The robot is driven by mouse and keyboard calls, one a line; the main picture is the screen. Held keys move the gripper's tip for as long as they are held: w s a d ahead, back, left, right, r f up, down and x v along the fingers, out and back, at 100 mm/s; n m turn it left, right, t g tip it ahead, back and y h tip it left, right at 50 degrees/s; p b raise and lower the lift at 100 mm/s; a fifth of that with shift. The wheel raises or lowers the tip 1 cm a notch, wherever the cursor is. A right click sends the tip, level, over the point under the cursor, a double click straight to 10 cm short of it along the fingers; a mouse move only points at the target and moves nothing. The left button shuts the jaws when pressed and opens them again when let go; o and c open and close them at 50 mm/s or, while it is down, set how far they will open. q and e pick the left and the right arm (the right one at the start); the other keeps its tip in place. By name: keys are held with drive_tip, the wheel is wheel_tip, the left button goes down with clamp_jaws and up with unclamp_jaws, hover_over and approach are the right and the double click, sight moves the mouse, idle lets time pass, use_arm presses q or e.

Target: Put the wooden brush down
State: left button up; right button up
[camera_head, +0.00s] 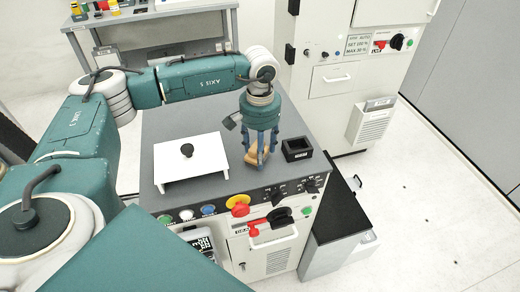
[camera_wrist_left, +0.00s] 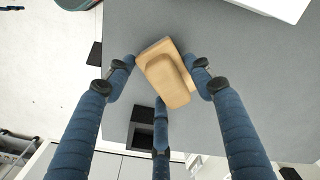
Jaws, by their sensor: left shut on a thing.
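The wooden brush (camera_wrist_left: 167,75) is a light tan block with a raised grip. In the wrist view it sits between the blue padded fingers of my left gripper (camera_wrist_left: 163,82), which is shut on it. In the head view my left gripper (camera_head: 259,152) points straight down over the grey bench top (camera_head: 200,122), and the brush (camera_head: 254,159) shows low between its fingers, partly hidden by them. I cannot tell whether the brush touches the bench top. My right gripper is not in view.
A white stand with a black knob (camera_head: 190,165) is left of the gripper. A small black open box (camera_head: 297,149) is just right of it. The front panel with buttons and switches (camera_head: 240,205) lies below the bench edge. The bench top behind the stand is clear.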

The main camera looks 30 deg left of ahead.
use_arm(q)
drive_tip(key=o, duration=1)
drive_tip(key=shift+f, duration=0.1)
drive_tip(key=shift+r+p, duration=0.25)
drive_tip(key=shift+p, duration=0.1)
wheel_tip(320, 180, up, 11)
drive_tip(key=b, duration=0.5)
drive_tip(key=shift+r, duration=0.45)
drive_tip(key=shift+f, duration=0.1)
